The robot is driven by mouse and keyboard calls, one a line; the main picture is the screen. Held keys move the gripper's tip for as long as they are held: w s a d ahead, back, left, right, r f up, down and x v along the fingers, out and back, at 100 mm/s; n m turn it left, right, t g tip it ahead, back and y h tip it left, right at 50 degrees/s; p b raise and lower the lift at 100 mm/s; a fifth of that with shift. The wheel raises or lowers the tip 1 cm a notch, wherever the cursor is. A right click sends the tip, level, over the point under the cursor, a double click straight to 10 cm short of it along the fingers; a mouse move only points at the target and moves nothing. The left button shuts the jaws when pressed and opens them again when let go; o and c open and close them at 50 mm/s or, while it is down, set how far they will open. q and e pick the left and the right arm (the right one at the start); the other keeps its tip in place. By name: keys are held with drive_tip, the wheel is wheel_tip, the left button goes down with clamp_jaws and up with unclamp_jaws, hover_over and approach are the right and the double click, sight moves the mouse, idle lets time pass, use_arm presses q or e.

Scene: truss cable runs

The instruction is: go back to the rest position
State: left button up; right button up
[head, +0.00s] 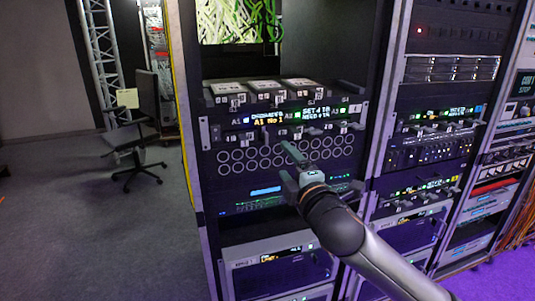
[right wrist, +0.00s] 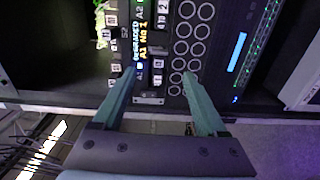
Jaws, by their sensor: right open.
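My right gripper (head: 290,168) is in front of the middle rack in the head view, its arm coming in from the lower right. In the right wrist view its two fingers (right wrist: 160,95) stand apart with nothing between them, so it is open and empty. Beyond the fingertips is a rack panel with round ports (right wrist: 190,40) and a lit display reading "A1 No 1" (right wrist: 143,45). In the head view the same round ports (head: 240,160) lie behind and beside the gripper. I cannot tell whether the fingertips touch the panel. My left gripper is not in view.
The middle rack (head: 205,190) and a right rack (head: 385,110) with lit units stand close ahead. Handles (head: 205,133) stick out from the panel. An office chair (head: 140,140) and a truss (head: 100,50) stand at the left. The grey floor (head: 90,240) at the left is clear.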

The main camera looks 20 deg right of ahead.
drive_tip(key=s+a+f+m+g+y+p, duration=0.1)
drive_tip(key=s+a+f+m+g, duration=0.25)
drive_tip(key=f, duration=1.05)
drive_tip(key=s+f+m+g+y+p, duration=0.15)
drive_tip(key=s+f+m, duration=0.45)
drive_tip(key=f, duration=0.7)
drive_tip(key=s+d+f+m+g, duration=0.1)
drive_tip(key=s+f+m, duration=0.2)
drive_tip(key=s+f, duration=0.4)
drive_tip(key=s+f+m+g+h, duration=0.1)
drive_tip(key=s+f+m, duration=0.3)
drive_tip(key=s+f, duration=0.4)
drive_tip(key=s+g, duration=0.1)
drive_tip(key=s, duration=0.4)
drive_tip(key=shift+s+d+f+g, duration=0.2)
drive_tip(key=shift+s+d+g, duration=0.1)
drive_tip(key=shift+d, duration=0.1)
